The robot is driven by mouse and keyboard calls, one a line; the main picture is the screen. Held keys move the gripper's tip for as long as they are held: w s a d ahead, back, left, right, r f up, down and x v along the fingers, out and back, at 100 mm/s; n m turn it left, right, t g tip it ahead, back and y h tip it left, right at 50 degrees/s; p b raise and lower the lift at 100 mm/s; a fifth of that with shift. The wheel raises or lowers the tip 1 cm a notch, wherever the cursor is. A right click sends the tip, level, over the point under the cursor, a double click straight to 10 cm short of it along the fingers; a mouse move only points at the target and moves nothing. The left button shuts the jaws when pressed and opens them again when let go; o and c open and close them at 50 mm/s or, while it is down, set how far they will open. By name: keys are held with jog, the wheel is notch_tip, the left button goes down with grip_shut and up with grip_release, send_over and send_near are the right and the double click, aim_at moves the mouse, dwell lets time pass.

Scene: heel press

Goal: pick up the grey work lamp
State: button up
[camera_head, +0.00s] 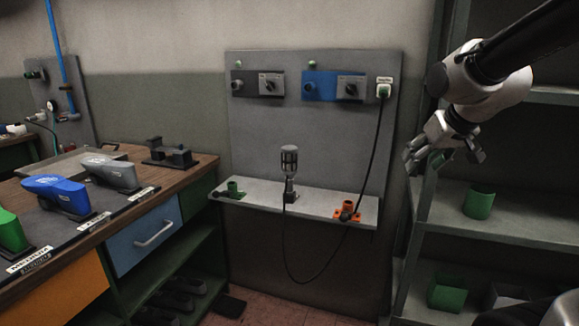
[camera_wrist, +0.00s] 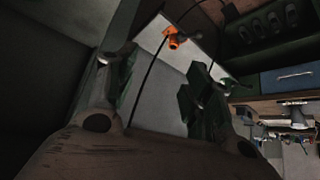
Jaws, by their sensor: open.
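The grey work lamp (camera_head: 289,160) stands upright on the narrow light-grey wall shelf (camera_head: 310,200), near its middle. I cannot make out the lamp in that view.
An orange holder (camera_head: 347,211) sits on the shelf's right end; it also shows in the wrist view (camera_wrist: 173,39). A green holder (camera_head: 232,188) sits at the left end. A workbench (camera_head: 200,167) stands left, and a metal rack (camera_head: 500,158) with green containers right.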

aim_at(291, 184)
jog(key=w+a+f+n+t+y, duration=0.1)
jog(key=w+a+f+t, duration=0.2)
jog(key=w, duration=0.5)
jog(key=w+a+f+y, duration=0.1)
jog(key=w+a+f, duration=0.2)
jog(key=w+a, duration=0.45)
jog(key=w+a+f+n+t+y, duration=0.1)
jog(key=w+a+f+t, duration=0.15)
jog(key=w, duration=0.65)
jog(key=w+a+f+t+y, duration=0.1)
jog(key=w+a+f, duration=0.1)
jog(key=a+f, duration=0.2)
jog(key=w+a+f+n+t+y, duration=0.1)
jog(key=w+a+f, duration=0.1)
jog(key=a+f, duration=0.3)
jog(key=w+a+f+t+y, duration=0.1)
jog(key=w+a+f+y, duration=0.1)
jog(key=a+f, duration=0.3)
jog(key=shift+w+f+n, duration=0.2)
jog(key=shift+f, duration=0.6)
jog(key=shift+w+f+n, duration=0.2)
jog(key=shift+f, duration=0.55)
jog(key=x, duration=0.7)
jog(key=shift+w+a, duration=0.15)
jog(key=shift+w, duration=0.1)
jog(key=shift+r, duration=0.1)
grip_shut()
notch_tip(291, 184, up, 10)
